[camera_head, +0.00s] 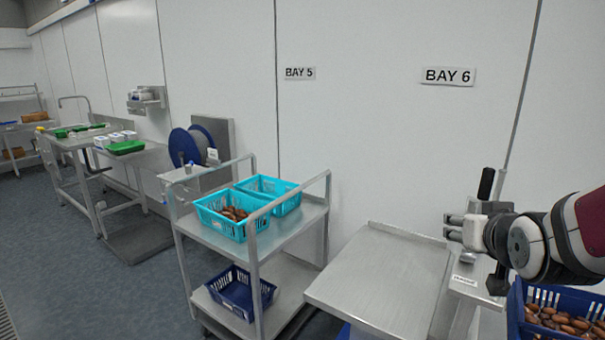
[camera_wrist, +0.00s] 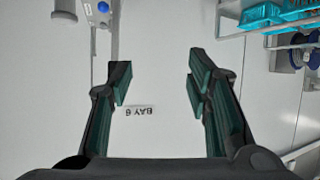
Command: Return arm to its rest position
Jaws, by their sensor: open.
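My gripper (camera_head: 455,228) is at the right of the head view, held out level above the right side of a steel table. In the wrist view my gripper (camera_wrist: 157,75) is open, with its two dark green-padded fingers wide apart and nothing between them. Beyond the fingers is the white wall with the BAY 6 sign (camera_wrist: 140,111), seen upside down. My arm comes in from the right edge of the head view.
The bare steel table (camera_head: 385,275) stands below and left of my gripper. A blue crate of dates (camera_head: 515,312) is below my arm. A trolley (camera_head: 290,240) holds turquoise baskets (camera_head: 218,222) and a dark blue basket (camera_head: 240,292). Open floor lies left.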

